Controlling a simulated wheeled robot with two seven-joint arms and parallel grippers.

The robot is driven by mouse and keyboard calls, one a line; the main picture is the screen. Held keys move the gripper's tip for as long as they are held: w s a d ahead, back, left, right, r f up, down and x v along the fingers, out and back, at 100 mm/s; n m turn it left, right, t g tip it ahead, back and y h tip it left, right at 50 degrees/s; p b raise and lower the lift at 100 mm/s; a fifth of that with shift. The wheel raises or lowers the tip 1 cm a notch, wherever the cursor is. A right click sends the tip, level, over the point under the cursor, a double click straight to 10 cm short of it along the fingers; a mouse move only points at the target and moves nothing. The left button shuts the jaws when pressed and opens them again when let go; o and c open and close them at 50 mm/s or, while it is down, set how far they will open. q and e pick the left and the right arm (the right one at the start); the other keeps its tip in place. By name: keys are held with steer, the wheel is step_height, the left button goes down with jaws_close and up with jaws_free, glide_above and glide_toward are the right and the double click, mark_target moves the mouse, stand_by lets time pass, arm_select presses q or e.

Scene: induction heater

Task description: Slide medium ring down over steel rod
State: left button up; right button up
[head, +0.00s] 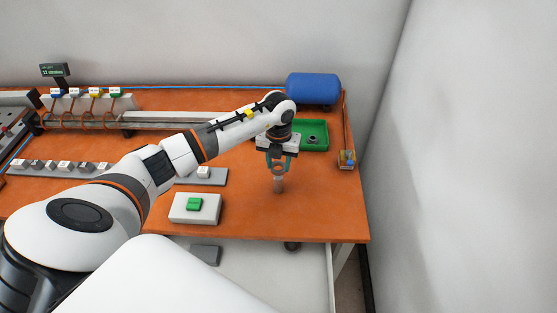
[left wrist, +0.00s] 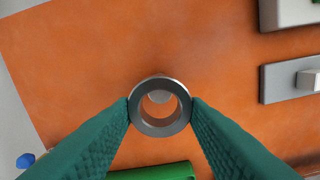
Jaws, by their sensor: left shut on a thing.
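The medium ring (left wrist: 135,116) is a grey metal ring held between the two green fingers of my left gripper (left wrist: 160,112), which is shut on it. In the head view my left gripper (head: 278,163) points down over the table, with the ring (head: 278,170) at its fingertips. The grey steel rod (head: 279,186) stands upright on the table directly below the ring. In the left wrist view, the rod's round end (left wrist: 159,97) shows through the upper part of the ring's hole, off-centre. I cannot tell whether the ring is around the rod's top or just above it. My right gripper is not in view.
A green tray (head: 322,127) with a dark ring-like part (head: 313,140) lies behind the gripper. A blue cylinder (head: 313,88) is at the back. A pale box with a green button (head: 194,204) stands front left. The orange table (head: 315,205) is clear right of the rod.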

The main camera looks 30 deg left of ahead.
arm_select(q)
steer(key=shift+f+b, duration=1.45)
steer(key=shift+f, duration=0.6)
steer(key=o, duration=1.1)
steer(key=shift+o, duration=0.2)
step_height(320, 180, up, 12)
steer(key=b, duration=0.3)
